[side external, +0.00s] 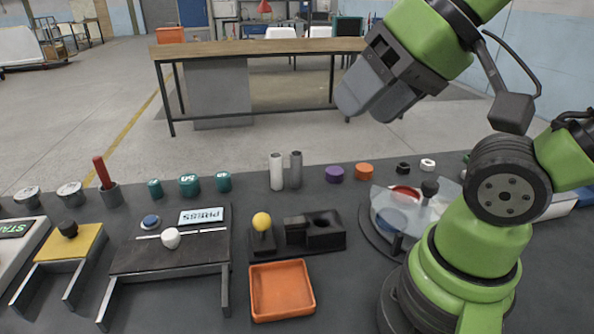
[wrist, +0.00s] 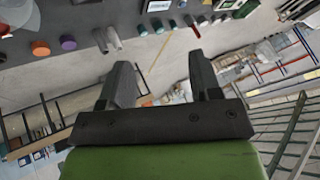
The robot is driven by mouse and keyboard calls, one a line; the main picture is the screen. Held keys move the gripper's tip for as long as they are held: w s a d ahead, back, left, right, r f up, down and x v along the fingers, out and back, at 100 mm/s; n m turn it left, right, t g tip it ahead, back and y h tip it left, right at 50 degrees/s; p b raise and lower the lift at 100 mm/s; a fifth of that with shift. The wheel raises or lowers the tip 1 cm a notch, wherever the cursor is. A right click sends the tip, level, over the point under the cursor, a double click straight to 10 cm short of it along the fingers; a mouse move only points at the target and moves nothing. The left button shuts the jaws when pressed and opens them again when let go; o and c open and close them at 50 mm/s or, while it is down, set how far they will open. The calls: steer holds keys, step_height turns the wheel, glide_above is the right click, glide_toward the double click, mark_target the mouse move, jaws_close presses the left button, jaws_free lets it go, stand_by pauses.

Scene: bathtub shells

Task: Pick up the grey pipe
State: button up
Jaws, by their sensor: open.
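The grey pipe (side external: 296,170) stands upright on the dark table, just right of a white pipe (side external: 276,172) of similar height. In the wrist view the grey pipe (wrist: 100,41) is near the top left, with the white pipe (wrist: 114,38) close on its right. My gripper (side external: 364,107) is up and to the right of both pipes in the side view, well clear of them. Its two fingers are spread and empty in the wrist view (wrist: 158,68), and the pipes lie beyond the left finger.
A purple disc (side external: 335,173) and an orange disc (side external: 364,171) lie right of the pipes. Several teal weights (side external: 189,184) stand to the left. A yellow-knobbed joystick (side external: 262,222), a black block and an orange tray (side external: 282,290) are in front. Bare table surrounds the pipes' front.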

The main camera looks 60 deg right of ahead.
steer(key=c, duration=0.3)
steer(key=n+g+h, duration=0.4)
steer(key=n+g, duration=0.2)
steer(key=n, duration=2.3)
glide_above(297, 154)
steer(key=s+a, duration=0.1)
steer(key=a, duration=0.1)
steer(key=s+a+x, duration=0.1)
steer(key=x, duration=0.7)
steer(key=s+a+f+x, duration=0.1)
steer(key=a+x, duration=0.1)
steer(key=x, duration=0.7)
steer(key=f, duration=0.1)
steer(key=d+f, duration=0.1)
steer(key=f, duration=0.1)
steer(key=shift+w+d+h, duration=0.2)
steer(key=shift+w+h, duration=0.1)
steer(key=shift+t, duration=0.3)
steer(key=shift+x, duration=2.95)
